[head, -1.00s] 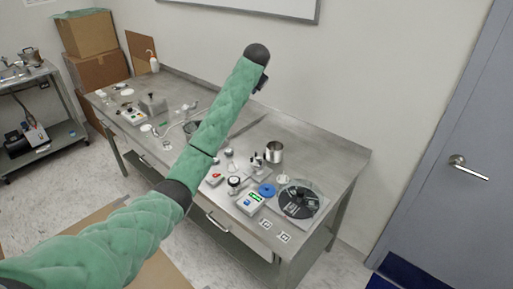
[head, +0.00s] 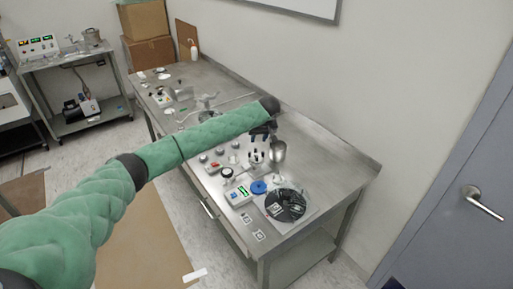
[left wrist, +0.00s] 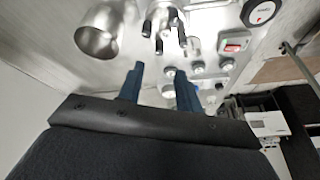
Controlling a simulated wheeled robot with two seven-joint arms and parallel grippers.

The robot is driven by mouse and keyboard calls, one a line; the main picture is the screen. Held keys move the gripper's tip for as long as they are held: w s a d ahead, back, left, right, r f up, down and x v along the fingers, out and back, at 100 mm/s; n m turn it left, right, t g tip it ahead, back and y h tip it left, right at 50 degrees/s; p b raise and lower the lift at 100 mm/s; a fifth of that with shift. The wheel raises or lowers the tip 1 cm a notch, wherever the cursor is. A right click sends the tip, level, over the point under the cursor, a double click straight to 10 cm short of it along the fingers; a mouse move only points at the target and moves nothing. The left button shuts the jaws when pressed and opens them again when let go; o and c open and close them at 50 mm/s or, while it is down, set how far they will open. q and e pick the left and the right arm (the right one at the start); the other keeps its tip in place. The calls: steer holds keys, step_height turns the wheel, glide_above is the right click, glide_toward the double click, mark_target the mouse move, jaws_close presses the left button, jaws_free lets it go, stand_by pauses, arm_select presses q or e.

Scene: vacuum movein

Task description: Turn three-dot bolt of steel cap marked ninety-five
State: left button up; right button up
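Several small round steel caps (head: 219,150) stand on the steel bench behind the red-switch box. They also show in the left wrist view (left wrist: 198,67), beyond my fingers. No ninety-five mark or three-dot bolt is legible, so I cannot tell which cap is the marked one. My left gripper (left wrist: 160,88) is open and empty, with its two blue fingers apart and pointing towards the caps. In the head view the green-sleeved left arm reaches over the bench, and its dark wrist is above the fixture with black posts (head: 257,156). My right gripper is not in view.
A steel beaker (head: 278,152) stands close to the black-posted fixture; it also shows in the left wrist view (left wrist: 101,38). A red-switch box (left wrist: 235,43), a round gauge (head: 227,173), a green-display meter (head: 238,196) and a black disc (head: 286,205) crowd the bench front.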

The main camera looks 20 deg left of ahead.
mark_target(256, 148)
arm_select(q)
steer(key=shift+a+n, duration=0.15)
steer(key=shift+n, duration=0.85)
steer(key=p+x, duration=0.3)
steer(key=x, duration=0.3)
steer(key=shift+w+f+p, duration=0.2)
steer(key=shift+w+p, duration=0.05)
steer(key=shift+p, duration=0.1)
steer(key=shift+w+a+f, duration=0.1)
steer(key=shift+w+f, duration=0.05)
steer(key=shift+f, duration=0.5)
jaws_close()
